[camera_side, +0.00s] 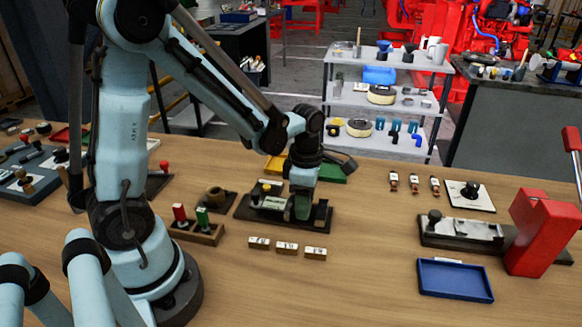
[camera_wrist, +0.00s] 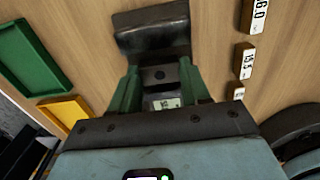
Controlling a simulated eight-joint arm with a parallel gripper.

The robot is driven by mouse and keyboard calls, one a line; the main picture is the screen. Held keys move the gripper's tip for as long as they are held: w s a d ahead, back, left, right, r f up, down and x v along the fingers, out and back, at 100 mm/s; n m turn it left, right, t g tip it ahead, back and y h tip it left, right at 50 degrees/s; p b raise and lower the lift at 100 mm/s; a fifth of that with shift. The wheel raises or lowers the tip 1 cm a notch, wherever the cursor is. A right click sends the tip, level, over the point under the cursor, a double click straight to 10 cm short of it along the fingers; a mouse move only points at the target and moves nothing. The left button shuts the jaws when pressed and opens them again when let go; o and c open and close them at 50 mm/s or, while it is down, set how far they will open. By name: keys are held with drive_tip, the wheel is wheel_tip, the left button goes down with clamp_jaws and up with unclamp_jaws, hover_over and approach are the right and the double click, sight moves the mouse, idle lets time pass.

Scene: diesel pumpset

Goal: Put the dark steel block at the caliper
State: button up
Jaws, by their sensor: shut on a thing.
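My gripper (camera_side: 301,207) points down over the right part of a dark fixture (camera_side: 245,211) on the bench. In the wrist view its two green fingers (camera_wrist: 160,92) stand on either side of a dark piece (camera_wrist: 160,76) with a pale label, and are shut on it. I take this piece for the dark steel block; the fingers hide most of it in the side view. Beyond the fingertips in the wrist view is a dark raised end (camera_wrist: 152,35); whether it belongs to the block or the fixture I cannot tell. I cannot tell which fixture is the caliper.
Small numbered blocks (camera_side: 287,248) lie in front of the fixture. A green tray (camera_wrist: 28,55) and a yellow tray (camera_wrist: 64,108) lie behind it. To the right are another dark fixture (camera_side: 430,240), a blue tray (camera_side: 455,279) and a red press (camera_side: 540,232). Bare bench lies between.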

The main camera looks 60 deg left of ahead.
drive_tip(key=shift+f, duration=0.4)
drive_tip(key=o, duration=1.2)
drive_tip(key=shift+o, duration=0.2)
drive_tip(key=shift+r, duration=0.1)
drive_tip(key=shift+r, duration=3.45)
